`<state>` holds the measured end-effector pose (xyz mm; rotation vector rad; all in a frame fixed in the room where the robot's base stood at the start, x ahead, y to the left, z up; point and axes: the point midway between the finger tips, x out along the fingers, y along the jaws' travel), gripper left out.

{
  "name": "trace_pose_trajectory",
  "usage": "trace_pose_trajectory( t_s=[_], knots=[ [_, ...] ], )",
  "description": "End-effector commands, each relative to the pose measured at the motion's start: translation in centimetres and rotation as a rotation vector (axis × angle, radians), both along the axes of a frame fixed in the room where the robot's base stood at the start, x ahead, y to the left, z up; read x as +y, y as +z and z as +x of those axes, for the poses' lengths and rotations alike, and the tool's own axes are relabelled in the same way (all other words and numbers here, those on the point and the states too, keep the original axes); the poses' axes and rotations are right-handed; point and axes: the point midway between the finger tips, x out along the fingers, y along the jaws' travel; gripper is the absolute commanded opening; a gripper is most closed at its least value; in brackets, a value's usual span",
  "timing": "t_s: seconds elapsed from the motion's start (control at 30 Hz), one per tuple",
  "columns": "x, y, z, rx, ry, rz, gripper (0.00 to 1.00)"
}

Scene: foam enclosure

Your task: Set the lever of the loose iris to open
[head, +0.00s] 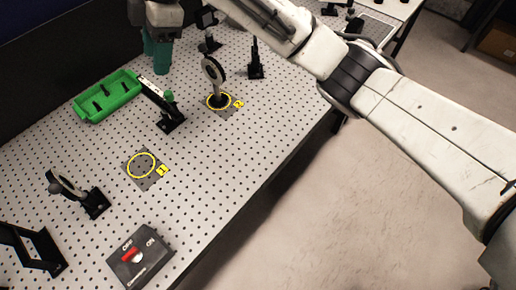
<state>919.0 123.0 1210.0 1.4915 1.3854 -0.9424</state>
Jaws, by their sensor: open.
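Two round, ring-like parts on black posts look like irises. One iris (211,71) stands upright inside the yellow circle marked 2. The other iris (66,184) is at the lower left, on a black base outside any circle. I cannot tell from the picture which is the loose one, and neither lever is clear enough to read its setting. My gripper (158,64), with teal fingers, is open and seems empty at the top, above the table, left of the iris at circle 2 and far from the lower-left one.
A green tray (84,115) holds small black parts. Circle 1 (129,165) is empty. A switch box (125,268) with a red lever sits at the front. More black mounts stand at the back.

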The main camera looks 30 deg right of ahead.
Motion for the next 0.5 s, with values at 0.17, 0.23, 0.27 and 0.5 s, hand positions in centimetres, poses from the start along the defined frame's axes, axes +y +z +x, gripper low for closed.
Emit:
trace_pose_trajectory(
  t_s=[0.17,0.23,0.27,0.5],
  knots=[
    [1.5,-1.9,-0.6,-0.008,-0.058,0.077,0.51],
    [2.0,-2.5,-0.9,-0.011,-0.085,0.106,0.51],
    [2.1,-2.8,-1.0,-0.01,-0.097,0.119,0.51],
    [3.0,-5.1,-1.9,-0.011,-0.206,0.209,0.51]
  ],
)
